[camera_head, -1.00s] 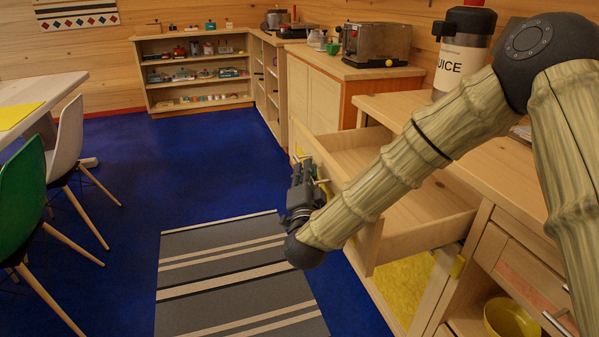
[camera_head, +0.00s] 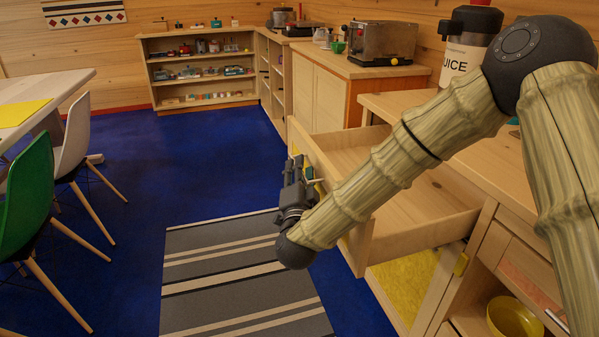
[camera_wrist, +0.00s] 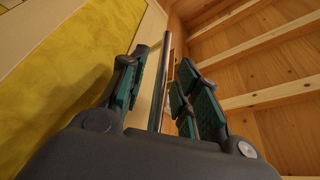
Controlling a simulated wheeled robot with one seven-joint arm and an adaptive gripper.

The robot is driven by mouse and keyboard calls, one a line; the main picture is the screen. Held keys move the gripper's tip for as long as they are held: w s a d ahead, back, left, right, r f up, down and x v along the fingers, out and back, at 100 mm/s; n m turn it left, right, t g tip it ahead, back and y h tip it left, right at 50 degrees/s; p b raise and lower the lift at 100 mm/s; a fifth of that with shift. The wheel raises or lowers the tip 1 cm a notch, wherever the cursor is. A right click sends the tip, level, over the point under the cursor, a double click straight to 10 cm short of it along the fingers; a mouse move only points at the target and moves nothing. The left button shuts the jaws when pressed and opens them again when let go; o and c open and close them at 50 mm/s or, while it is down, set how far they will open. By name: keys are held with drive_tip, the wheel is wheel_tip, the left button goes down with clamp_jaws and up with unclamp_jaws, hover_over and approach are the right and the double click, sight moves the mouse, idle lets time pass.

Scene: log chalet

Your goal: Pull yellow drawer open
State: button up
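The yellow drawer stands well out of the wooden counter. Its pale wooden box (camera_head: 425,228) looks empty where I can see inside. Its yellow front (camera_wrist: 75,85) fills the left of the wrist view, and only a sliver shows in the head view. A metal bar handle (camera_wrist: 161,85) runs lengthwise between my gripper's fingers (camera_wrist: 165,88). The fingers stand apart on both sides of the bar, with small gaps visible, so I see no firm clamp. In the head view my gripper (camera_head: 297,180) is at the drawer front, and my forearm hides part of the drawer.
Below the drawer is a yellow panel (camera_head: 405,285), with a yellow bowl (camera_head: 512,318) on a shelf to the right. A juice dispenser (camera_head: 466,50) stands on the counter. A striped rug (camera_head: 235,285) and clear blue floor lie left. Chairs (camera_head: 75,140) and a table (camera_head: 50,88) are further left.

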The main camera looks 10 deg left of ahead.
drive_tip(key=shift+s, duration=0.1)
drive_tip(key=v, duration=1.1)
drive_tip(key=shift+s, duration=0.35)
drive_tip(key=shift+d+f, duration=0.15)
